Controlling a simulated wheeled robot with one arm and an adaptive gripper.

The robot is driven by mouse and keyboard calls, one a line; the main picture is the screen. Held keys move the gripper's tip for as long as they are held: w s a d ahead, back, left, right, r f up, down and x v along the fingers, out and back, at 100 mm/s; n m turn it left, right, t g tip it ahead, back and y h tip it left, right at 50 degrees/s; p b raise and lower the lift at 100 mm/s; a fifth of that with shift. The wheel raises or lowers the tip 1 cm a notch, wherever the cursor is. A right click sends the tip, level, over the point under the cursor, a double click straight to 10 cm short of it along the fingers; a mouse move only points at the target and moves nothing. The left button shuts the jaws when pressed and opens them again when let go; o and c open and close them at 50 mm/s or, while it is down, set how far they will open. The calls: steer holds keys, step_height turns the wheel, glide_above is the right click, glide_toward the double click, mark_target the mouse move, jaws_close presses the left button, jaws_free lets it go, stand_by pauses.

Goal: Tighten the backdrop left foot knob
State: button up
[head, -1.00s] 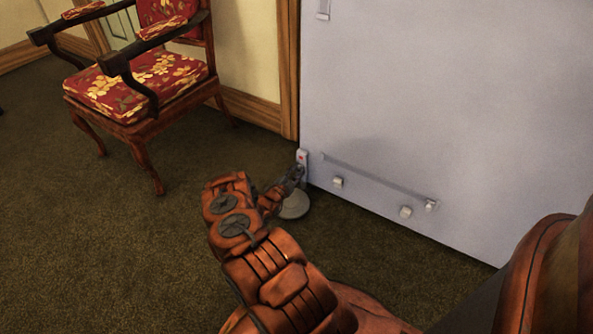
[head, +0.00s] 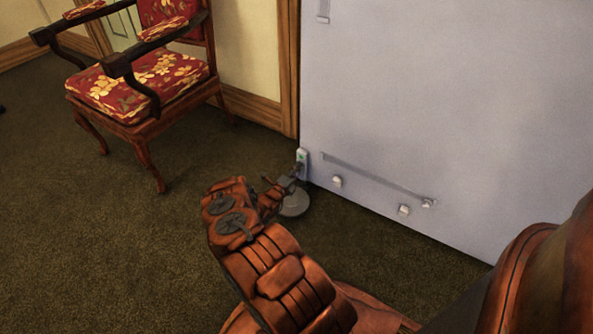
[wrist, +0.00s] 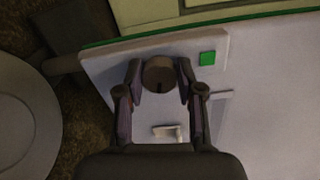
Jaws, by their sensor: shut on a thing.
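The backdrop (head: 430,100) is a large pale grey panel standing on the carpet. At its lower left corner is a small pale plate with a green indicator, which shows as a green square (wrist: 207,58) in the wrist view. The left foot knob (wrist: 159,74) is a dark round knob with a slot mark on this plate. My gripper (wrist: 159,88) is shut on the knob, one finger on each side. In the head view my gripper (head: 291,178) is small at the panel's corner and hides the knob.
A grey round base (head: 294,205) rests on the carpet under my gripper. A rail and several small pale fittings (head: 404,210) sit low on the panel. A wooden armchair (head: 140,85) with a red floral seat stands left. Carpet between is clear.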

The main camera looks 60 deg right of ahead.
steer(key=shift+m, duration=0.6)
steer(key=o, duration=1.2)
steer(key=shift+c, duration=0.2)
steer(key=a, duration=1.2)
steer(key=shift+s, duration=0.25)
